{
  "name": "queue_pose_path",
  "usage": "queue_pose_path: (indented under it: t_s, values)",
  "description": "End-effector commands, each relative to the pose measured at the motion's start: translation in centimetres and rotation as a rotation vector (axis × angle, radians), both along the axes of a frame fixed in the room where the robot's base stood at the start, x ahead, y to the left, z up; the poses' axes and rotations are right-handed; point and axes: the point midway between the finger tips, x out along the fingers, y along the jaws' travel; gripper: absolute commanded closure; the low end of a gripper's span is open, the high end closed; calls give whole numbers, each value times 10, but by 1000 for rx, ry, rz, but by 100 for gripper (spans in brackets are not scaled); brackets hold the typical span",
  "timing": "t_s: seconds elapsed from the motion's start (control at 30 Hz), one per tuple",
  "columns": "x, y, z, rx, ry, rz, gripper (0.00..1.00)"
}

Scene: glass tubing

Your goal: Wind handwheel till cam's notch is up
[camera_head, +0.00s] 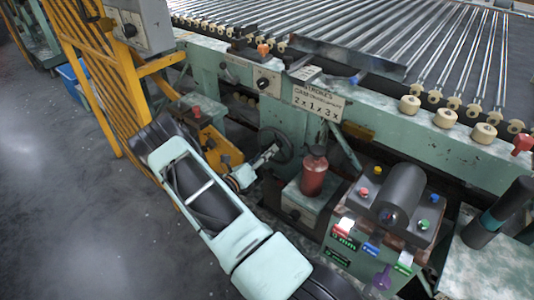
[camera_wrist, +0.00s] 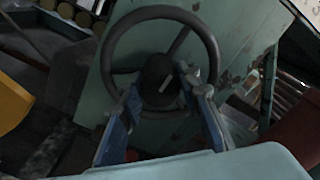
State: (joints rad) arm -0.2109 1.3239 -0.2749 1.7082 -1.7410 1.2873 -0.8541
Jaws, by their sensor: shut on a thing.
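The handwheel (camera_wrist: 160,12) is a dark ring with spokes in front of a pale green panel in the wrist view. In the head view the handwheel (camera_head: 287,147) sits low on the green machine frame, partly behind my gripper (camera_head: 268,157). In the wrist view my gripper (camera_wrist: 163,84) has one blue-grey finger on each side of the wheel's dark hub (camera_wrist: 157,72) and is shut on it. The hub carries a short pale mark, slightly tilted. I cannot make out the cam or its notch in either view.
A red bottle-like object (camera_head: 314,172) stands close to the wheel's right. A button box (camera_head: 385,200) is farther right. A yellow fence (camera_head: 90,75) stands left. Open floor (camera_head: 60,220) lies at lower left.

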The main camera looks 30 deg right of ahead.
Motion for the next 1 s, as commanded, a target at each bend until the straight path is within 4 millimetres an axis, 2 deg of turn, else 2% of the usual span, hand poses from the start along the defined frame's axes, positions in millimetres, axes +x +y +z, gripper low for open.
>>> queue_pose_path:
  t_s: [0.67, 0.7, 0.83, 1.0]
  values:
    - [0, 1, 0, -30, 85, 0, 100]
    - [0, 1, 0, -30, 85, 0, 66]
    - [0, 0, 0, -30, 84, 0, 52]
    - [0, 0, 0, -30, 84, 0, 51]
